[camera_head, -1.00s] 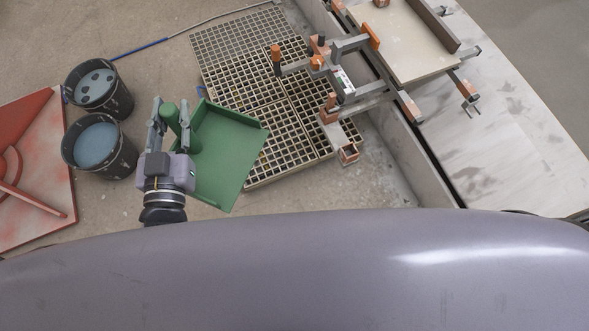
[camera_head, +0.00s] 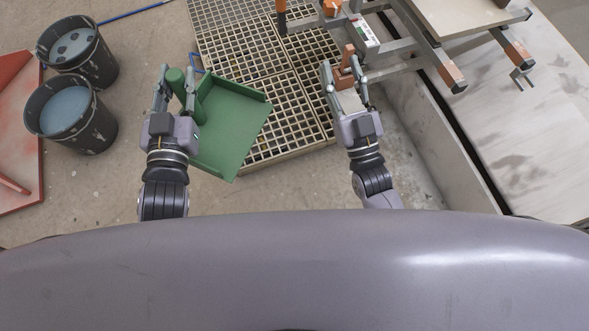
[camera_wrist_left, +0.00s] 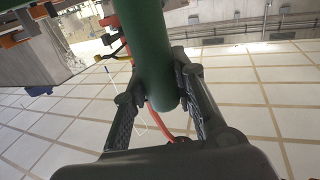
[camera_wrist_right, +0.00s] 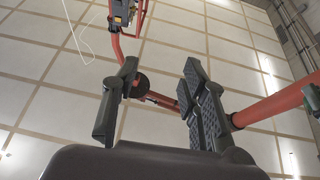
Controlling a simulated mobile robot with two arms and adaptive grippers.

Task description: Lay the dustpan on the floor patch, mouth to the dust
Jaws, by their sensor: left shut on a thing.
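The green dustpan (camera_head: 232,120) is in the head view, left of centre. Its flat pan covers part of the grating, and its thick round handle points up at its left. My left gripper (camera_head: 177,90) is shut on that handle; in the left wrist view the dark green handle (camera_wrist_left: 150,60) stands between the fingers. The pan's open edge faces right and down in the picture. I cannot tell its height above the floor. My right gripper (camera_head: 345,82) is open and empty, right of the dustpan, close to a clamp. No dust or marked floor patch can be made out.
Two dark buckets (camera_head: 98,132) with bluish contents stand at left, beside a red panel (camera_head: 18,150). A beige grating (camera_head: 235,45) lies on the floor behind the dustpan. Metal clamps with orange parts (camera_head: 452,75) and a pale bench (camera_head: 520,130) are at right. Bare floor shows at lower left.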

